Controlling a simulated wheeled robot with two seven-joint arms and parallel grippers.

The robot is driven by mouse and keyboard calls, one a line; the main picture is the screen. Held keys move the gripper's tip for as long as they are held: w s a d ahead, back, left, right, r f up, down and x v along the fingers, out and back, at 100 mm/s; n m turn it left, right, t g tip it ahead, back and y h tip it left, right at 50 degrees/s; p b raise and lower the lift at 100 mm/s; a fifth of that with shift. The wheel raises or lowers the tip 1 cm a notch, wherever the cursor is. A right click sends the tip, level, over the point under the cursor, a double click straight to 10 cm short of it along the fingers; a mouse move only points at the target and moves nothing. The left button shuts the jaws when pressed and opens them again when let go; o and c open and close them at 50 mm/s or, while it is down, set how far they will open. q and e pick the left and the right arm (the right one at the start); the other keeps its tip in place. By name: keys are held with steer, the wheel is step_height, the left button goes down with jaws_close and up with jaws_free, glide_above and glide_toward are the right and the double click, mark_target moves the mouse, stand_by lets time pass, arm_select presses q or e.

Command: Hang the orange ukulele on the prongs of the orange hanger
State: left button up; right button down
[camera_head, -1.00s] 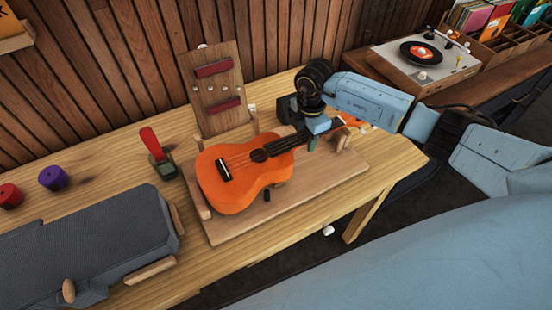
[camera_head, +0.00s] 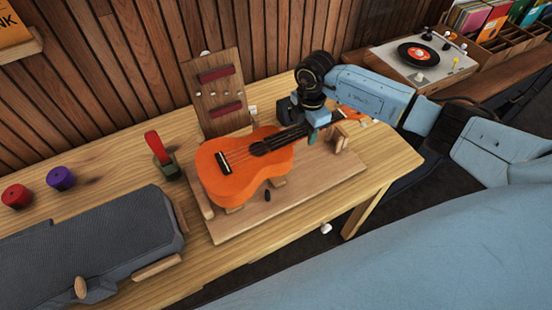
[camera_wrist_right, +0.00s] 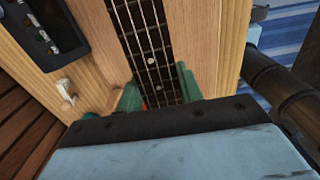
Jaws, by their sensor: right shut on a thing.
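The orange ukulele (camera_head: 238,172) is over the wooden cradle board (camera_head: 325,185) on the bench, strings up, its neck pointing right. My right gripper (camera_head: 312,132) is shut on its neck near the headstock. In the right wrist view the dark fretboard (camera_wrist_right: 145,40) runs between the green fingertips (camera_wrist_right: 155,98). The body sits slightly above the board, with wooden support blocks visible under its near side. The orange headstock (camera_head: 350,113) shows just past the gripper. My left gripper is out of view. I see no orange hanger in these views.
An upright wooden rack (camera_head: 213,95) stands behind the ukulele. A red-handled tool (camera_head: 160,150), purple spool (camera_head: 61,178), red spool (camera_head: 16,196) and grey case (camera_head: 90,240) lie to the left. A turntable (camera_head: 425,55) is at the back right.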

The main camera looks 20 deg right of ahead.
steer(key=shift+r+p, duration=0.4)
steer(key=shift+r, duration=0.4)
steer(key=shift+r+p, duration=2.2)
steer(key=shift+r, duration=0.15)
